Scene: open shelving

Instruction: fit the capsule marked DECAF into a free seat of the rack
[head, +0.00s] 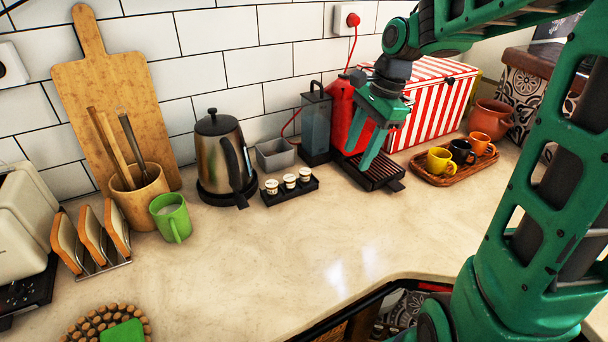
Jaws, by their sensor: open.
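A low black rack (307,190) sits on the counter in front of the kettle and a grey bin. Three small white capsules with dark-marked tops, a left one (271,187), a middle one (290,181) and a right one (305,175), stand upright in or on it. Their lettering is too small to read, so I cannot tell which is DECAF. Free seats cannot be made out. My green gripper (372,145) is open, pointing down in front of the red coffee machine, to the right of the rack and apart from it. I see nothing between its fingers.
The kettle (220,155), grey bin (275,155) and red coffee machine (345,110) with its black drip tray (375,172) stand close around the rack. A wooden tray (455,172) of cups is right. A green mug (171,217) is left. The counter's front middle is clear.

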